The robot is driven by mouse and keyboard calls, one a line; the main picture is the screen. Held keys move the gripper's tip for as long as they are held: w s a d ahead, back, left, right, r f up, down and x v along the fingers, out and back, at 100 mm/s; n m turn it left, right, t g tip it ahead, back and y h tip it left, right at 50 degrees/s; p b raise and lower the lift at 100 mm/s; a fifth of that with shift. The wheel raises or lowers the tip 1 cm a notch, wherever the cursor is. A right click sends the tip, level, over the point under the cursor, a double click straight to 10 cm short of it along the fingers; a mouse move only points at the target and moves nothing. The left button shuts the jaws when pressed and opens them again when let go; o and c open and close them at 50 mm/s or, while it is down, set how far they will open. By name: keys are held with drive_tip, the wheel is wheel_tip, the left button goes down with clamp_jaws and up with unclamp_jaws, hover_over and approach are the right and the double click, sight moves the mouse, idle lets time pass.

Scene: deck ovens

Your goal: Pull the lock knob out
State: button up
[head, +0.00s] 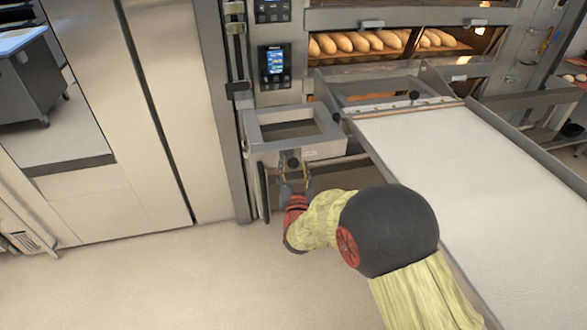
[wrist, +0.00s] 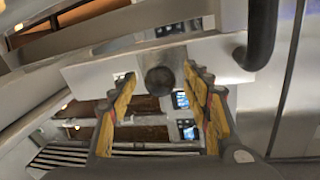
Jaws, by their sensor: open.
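The lock knob (head: 292,160) is a dark round knob on the front of a grey metal frame (head: 318,149) beside the loader. In the wrist view the dark knob (wrist: 160,81) sits near the picture's middle, against a pale metal bar (wrist: 100,69). My gripper (head: 294,176) is open just in front of the knob. In the wrist view my gripper (wrist: 157,88) shows its yellow-padded fingers to the left and right of the knob, with gaps at both sides. I cannot tell whether the fingertips reach past the knob's face.
A long white loader belt (head: 450,150) lies to the right, with dark knobs near its far end. Deck ovens with loaves (head: 360,42) stand behind. A control panel (head: 275,62) is above the frame. Tall steel doors (head: 150,100) stand left. The floor (head: 150,280) in front is clear.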

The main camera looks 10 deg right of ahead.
drive_tip(key=shift+c, duration=0.2)
clamp_jaws()
idle(0.6)
